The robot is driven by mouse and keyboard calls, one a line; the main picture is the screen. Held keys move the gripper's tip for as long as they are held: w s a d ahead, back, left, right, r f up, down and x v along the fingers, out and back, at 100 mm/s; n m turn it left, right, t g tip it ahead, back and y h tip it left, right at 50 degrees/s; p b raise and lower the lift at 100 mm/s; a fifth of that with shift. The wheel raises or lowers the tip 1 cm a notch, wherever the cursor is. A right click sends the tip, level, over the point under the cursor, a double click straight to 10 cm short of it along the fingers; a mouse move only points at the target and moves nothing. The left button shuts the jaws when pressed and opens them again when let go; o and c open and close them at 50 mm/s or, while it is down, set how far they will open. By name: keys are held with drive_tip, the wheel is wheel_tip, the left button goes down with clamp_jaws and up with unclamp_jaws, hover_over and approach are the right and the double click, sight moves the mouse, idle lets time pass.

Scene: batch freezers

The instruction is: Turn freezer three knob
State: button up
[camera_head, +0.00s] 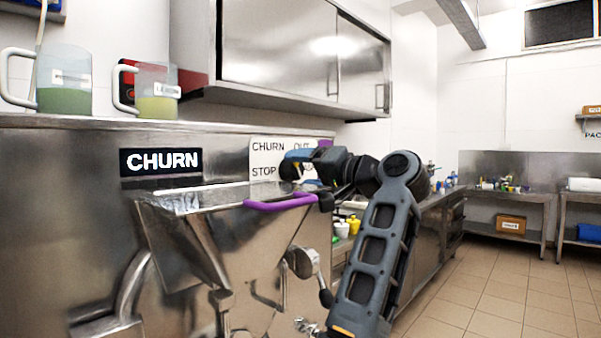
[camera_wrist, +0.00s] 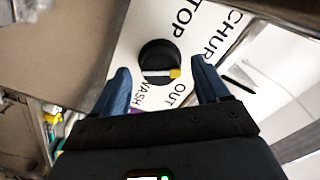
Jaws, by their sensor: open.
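In the wrist view a round black knob (camera_wrist: 153,52) sits on a white label plate (camera_wrist: 128,40) lettered STOP, CHURN, OUT and WASH. The knob's yellow mark (camera_wrist: 175,73) is on its side nearest the word OUT. My gripper (camera_wrist: 160,67) is open, with one blue finger to each side of the knob in the picture; I cannot tell whether the fingers touch it.
Below the plate is a steel hopper (camera_head: 215,225) with a purple handle (camera_head: 280,203) close under my arm. A spout lever (camera_head: 323,285) sticks out lower down. Tiled floor (camera_head: 500,285) is clear at right.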

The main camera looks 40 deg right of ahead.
drive_tip(key=s, duration=0.6)
drive_tip(key=shift+s+b, duration=0.2)
drive_tip(key=shift+b, duration=0.15)
drive_tip(key=shift+d, duration=0.1)
drive_tip(key=s+a+f+n+g+h, duration=0.1)
drive_tip(key=s+a+f, duration=0.2)
drive_tip(key=f, duration=0.8)
drive_tip(key=s+a+f+n+g+h, duration=0.1)
drive_tip(key=s+a+f+n+h, duration=0.15)
drive_tip(key=f, duration=0.85)
drive_tip(key=s+a+f+g, duration=0.1)
drive_tip(key=s+a+f, duration=0.3)
drive_tip(key=f, duration=0.7)
drive_tip(key=s+a+f+n+y, duration=0.1)
drive_tip(key=s+a+f+n, duration=0.2)
drive_tip(key=s, duration=0.5)
drive_tip(key=s+a+f+n, duration=0.1)
drive_tip(key=s+a+f, duration=0.35)
drive_tip(key=s, duration=0.25)
drive_tip(key=s+a+r+n+y, duration=0.1)
drive_tip(key=s+a, duration=0.3)
drive_tip(key=s, duration=0.3)
drive_tip(key=s+a+r+n+y, duration=0.1)
drive_tip(key=s+a+r, duration=0.1)
drive_tip(key=s+a, duration=0.2)
drive_tip(key=s, duration=0.3)
drive_tip(key=shift+s+a+r, duration=0.15)
drive_tip(key=shift+s+a, duration=0.05)
drive_tip(key=shift+a, duration=0.1)
